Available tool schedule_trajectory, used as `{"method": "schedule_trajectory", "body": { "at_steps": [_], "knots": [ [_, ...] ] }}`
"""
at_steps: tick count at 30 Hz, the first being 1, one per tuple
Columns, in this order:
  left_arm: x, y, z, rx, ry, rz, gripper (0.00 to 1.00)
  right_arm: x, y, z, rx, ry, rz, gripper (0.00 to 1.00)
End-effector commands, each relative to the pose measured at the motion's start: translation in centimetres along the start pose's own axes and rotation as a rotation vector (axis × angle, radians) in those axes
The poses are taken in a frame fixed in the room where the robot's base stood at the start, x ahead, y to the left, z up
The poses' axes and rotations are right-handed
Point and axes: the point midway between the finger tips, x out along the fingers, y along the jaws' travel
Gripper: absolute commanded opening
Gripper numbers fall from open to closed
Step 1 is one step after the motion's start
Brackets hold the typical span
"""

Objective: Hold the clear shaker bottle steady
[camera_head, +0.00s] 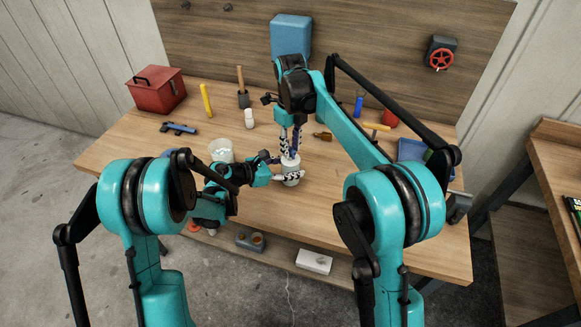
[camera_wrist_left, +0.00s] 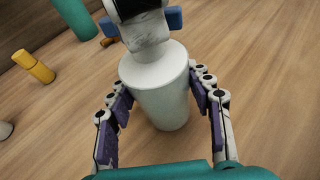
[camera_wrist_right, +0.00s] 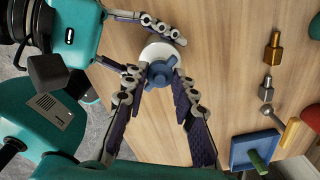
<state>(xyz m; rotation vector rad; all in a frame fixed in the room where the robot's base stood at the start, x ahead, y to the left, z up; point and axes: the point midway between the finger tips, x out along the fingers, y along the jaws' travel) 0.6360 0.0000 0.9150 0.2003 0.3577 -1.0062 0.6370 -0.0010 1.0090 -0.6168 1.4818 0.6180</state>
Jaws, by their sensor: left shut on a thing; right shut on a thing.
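The shaker bottle (camera_head: 291,178) stands upright on the workbench; its body (camera_wrist_left: 160,95) looks pale and whitish rather than clear. My left gripper (camera_head: 280,174) comes in from the side, with its fingers on either side of the body, shut on it. My right gripper (camera_head: 290,153) points down from above, shut on the blue winged top (camera_wrist_right: 161,70) of the bottle. In the left wrist view, the top is partly hidden by a dark and grey finger part. In the right wrist view, the left gripper's fingers reach around the pale body.
A whitish tub (camera_head: 220,150) stands left of the bottle, close to my left arm. A white bottle (camera_head: 249,119), a dark holder (camera_head: 243,99) and a red toolbox (camera_head: 157,90) are farther back. A blue tray (camera_head: 411,150) lies at the right. Bare bench lies in front of the bottle.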

Motion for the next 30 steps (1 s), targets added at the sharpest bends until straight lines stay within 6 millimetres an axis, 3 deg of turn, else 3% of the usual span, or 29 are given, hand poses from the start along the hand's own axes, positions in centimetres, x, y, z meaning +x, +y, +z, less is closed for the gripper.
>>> {"method": "schedule_trajectory", "body": {
  "at_steps": [1,3,14,30],
  "knots": [
    [0.0,0.0,0.0,0.001,0.0,-0.001,0.19,0.0,0.0,0.0,0.0,-0.001,-0.001,0.34],
    [0.0,0.0,0.0,0.001,0.001,-0.001,0.19,0.0,0.0,0.0,-0.001,-0.001,-0.001,0.48],
    [0.0,0.0,0.0,0.0,0.001,-0.001,0.19,-0.5,0.0,0.0,-0.002,0.0,0.0,0.48],
    [0.0,0.0,0.0,0.0,0.001,-0.001,0.19,-5.7,0.0,0.0,-0.002,0.0,0.0,0.48]
  ]
}}
